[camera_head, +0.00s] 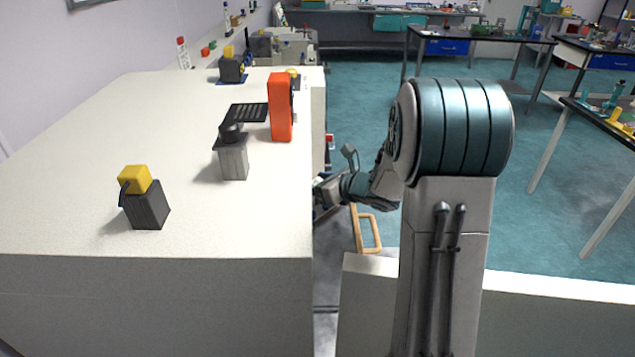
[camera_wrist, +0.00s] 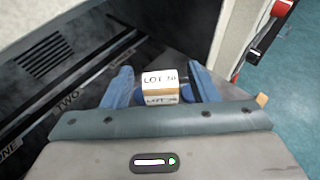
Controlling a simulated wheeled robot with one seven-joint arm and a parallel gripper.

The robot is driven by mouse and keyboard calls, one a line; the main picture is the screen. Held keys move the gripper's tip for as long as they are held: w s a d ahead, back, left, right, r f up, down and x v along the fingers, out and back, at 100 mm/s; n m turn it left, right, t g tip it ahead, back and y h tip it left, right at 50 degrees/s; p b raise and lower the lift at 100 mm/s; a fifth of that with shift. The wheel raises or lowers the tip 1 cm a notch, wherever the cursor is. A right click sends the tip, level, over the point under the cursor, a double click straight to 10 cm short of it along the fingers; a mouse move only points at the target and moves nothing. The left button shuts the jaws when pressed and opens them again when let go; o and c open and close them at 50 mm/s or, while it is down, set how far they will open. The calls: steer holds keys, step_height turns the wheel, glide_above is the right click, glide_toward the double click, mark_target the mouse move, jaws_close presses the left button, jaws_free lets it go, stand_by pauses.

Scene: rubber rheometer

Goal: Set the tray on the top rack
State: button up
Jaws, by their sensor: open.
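My gripper (camera_wrist: 160,70) is open in the wrist view, with its two blue fingers apart. A small tan box or block with a white label reading "LOT N…" (camera_wrist: 160,79) shows between the fingers. I cannot tell whether the fingers touch it, or whether it belongs to the tray. Dark rack-like bands marked "TWO" (camera_wrist: 68,98) and "ONE" (camera_wrist: 8,148) run diagonally at left; which level is the top cannot be told. In the head view my gripper (camera_head: 319,194) is beside the white machine's right side, partly hidden by its edge. No tray can be clearly made out there.
The white machine top (camera_head: 90,215) carries a yellow-capped dark block (camera_head: 146,203), a grey post (camera_head: 234,160) and an orange upright (camera_head: 281,107). A light wooden frame (camera_head: 370,233) stands right of my gripper. A black handle (camera_wrist: 265,40) shows in the wrist view.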

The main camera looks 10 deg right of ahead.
steer(key=b+v, duration=0.2)
steer(key=v, duration=1)
